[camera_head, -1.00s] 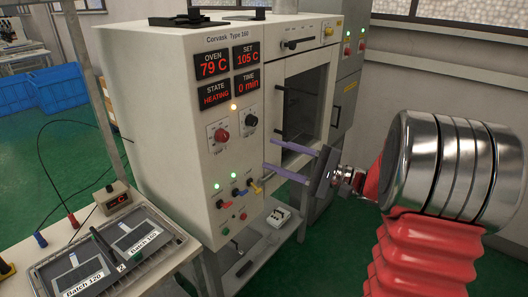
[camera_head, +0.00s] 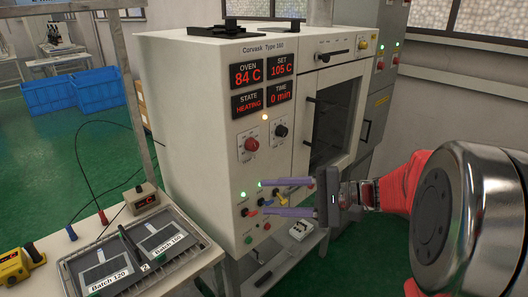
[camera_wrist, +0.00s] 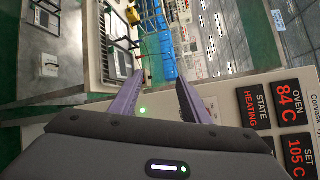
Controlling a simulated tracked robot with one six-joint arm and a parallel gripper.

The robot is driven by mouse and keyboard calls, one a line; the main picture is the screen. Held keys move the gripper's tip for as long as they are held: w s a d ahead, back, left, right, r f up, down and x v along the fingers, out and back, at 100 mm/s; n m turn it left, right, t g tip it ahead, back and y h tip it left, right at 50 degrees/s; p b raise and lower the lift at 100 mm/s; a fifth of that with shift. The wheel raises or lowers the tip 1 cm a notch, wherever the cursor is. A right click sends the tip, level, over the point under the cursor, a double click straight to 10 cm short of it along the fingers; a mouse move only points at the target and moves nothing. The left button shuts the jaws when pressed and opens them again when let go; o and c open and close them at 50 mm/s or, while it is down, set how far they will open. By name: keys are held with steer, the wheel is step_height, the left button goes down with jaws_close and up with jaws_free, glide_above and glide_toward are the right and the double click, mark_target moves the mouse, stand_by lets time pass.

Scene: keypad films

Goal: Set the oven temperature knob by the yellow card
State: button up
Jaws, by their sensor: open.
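The oven (camera_head: 200,110) is a tall beige cabinet reading OVEN 84 C, SET 105 C, HEATING and 0 min. A red knob (camera_head: 251,144) and a black knob (camera_head: 281,131) sit below the displays; their labels are too small to read. My gripper (camera_head: 256,197) is open and empty, with purple fingers in front of the lower panel, below both knobs and apart from them. The wrist view shows the open fingers (camera_wrist: 162,80) with the displays (camera_wrist: 289,92) at the right; neither knob is clear there. I cannot make out a yellow card.
A tray (camera_head: 190,257) with cards marked Batch 120 and Batch 160 lies on the bench at left. Blue bins (camera_head: 60,93) are behind. Switches and coloured plugs (camera_head: 262,200) are close to my fingers.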

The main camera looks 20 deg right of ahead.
steer(key=s+a+f+n+g+h, duration=0.2)
steer(key=s+a+f+g+h, duration=0.15)
steer(key=s, duration=0.25)
steer(key=s+a+f+n+g+h, duration=0.2)
steer(key=s+a+h, duration=0.15)
steer(key=s, duration=0.25)
steer(key=s+d+n+t+h, duration=0.4)
steer(key=s+d+n+h, duration=0.1)
steer(key=n+h, duration=0.1)
steer(key=shift+s+d+h, duration=0.25)
steer(key=shift+d+h, duration=0.15)
steer(key=shift+h, duration=0.4)
steer(key=shift+c, duration=0.4)
steer(key=shift+c, duration=1.1)
